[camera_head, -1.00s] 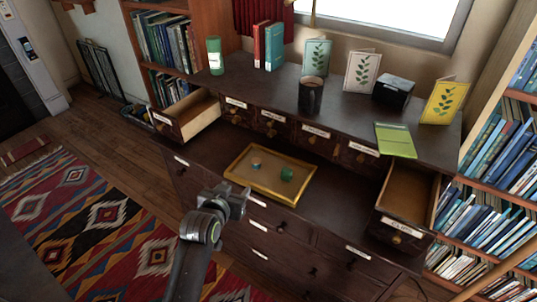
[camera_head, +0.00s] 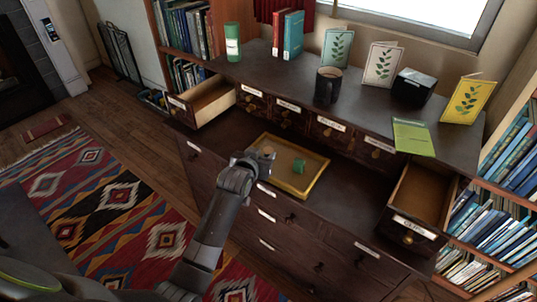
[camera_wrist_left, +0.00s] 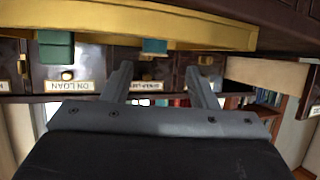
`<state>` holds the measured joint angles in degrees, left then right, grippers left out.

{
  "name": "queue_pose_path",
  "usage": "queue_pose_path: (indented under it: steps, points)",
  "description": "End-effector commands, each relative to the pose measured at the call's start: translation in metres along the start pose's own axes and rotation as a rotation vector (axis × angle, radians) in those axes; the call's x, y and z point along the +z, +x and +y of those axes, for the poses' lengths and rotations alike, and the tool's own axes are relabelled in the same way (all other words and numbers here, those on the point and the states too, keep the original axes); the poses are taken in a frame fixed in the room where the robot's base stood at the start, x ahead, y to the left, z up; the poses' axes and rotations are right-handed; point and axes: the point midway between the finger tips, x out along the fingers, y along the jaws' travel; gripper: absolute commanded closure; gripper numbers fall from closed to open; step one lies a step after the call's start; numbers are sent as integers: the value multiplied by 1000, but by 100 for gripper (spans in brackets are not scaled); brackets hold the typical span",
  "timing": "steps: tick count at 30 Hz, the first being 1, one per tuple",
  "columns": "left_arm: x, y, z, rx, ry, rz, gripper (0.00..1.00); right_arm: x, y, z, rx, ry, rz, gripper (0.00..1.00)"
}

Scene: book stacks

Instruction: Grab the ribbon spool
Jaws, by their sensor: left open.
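A shallow tray with a yellow frame (camera_head: 318,188) lies on the desk's lower top. In it sit a green item (camera_head: 299,166) and, to its left, a small teal item, now mostly hidden behind my gripper in the head view. In the left wrist view, which looks upside down, the green item (camera_wrist_left: 56,47) and the teal item (camera_wrist_left: 154,46) show by the tray's yellow rim (camera_wrist_left: 205,30). I cannot tell for certain which is the ribbon spool. My left gripper (camera_head: 261,158) is open over the tray's left side. In the wrist view the teal item shows between its fingers (camera_wrist_left: 160,80).
Open drawers stand out at left (camera_head: 212,98) and right (camera_head: 420,200). The raised shelf behind holds a dark mug (camera_head: 328,87), cards, a black box (camera_head: 412,88), a green bottle (camera_head: 233,42) and upright books (camera_head: 292,35). Bare lower top lies right of the tray.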

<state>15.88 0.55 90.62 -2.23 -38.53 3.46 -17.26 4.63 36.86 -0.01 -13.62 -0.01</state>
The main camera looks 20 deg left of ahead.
Motion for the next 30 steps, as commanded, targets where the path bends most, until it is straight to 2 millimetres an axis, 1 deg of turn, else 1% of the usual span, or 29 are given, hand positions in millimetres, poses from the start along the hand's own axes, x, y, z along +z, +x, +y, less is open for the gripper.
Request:
queue_pose_path:
  steps: [4,8,15,19,24,30]
  points:
    - [0,7,0,0,-1,-1,47,-4,0,1,2,-1,8,64]
    - [1,14,2,0,-1,0,47,-3,1,1,2,-1,5,64]
    - [5,41,8,0,0,-1,47,4,4,1,2,0,-12,64]
    - [5,53,8,0,1,-1,47,3,5,1,2,1,-13,64]
    - [4,59,8,0,0,0,47,-1,5,1,2,1,-4,64]
    - [4,59,8,0,0,-1,47,-3,4,1,2,1,0,64]
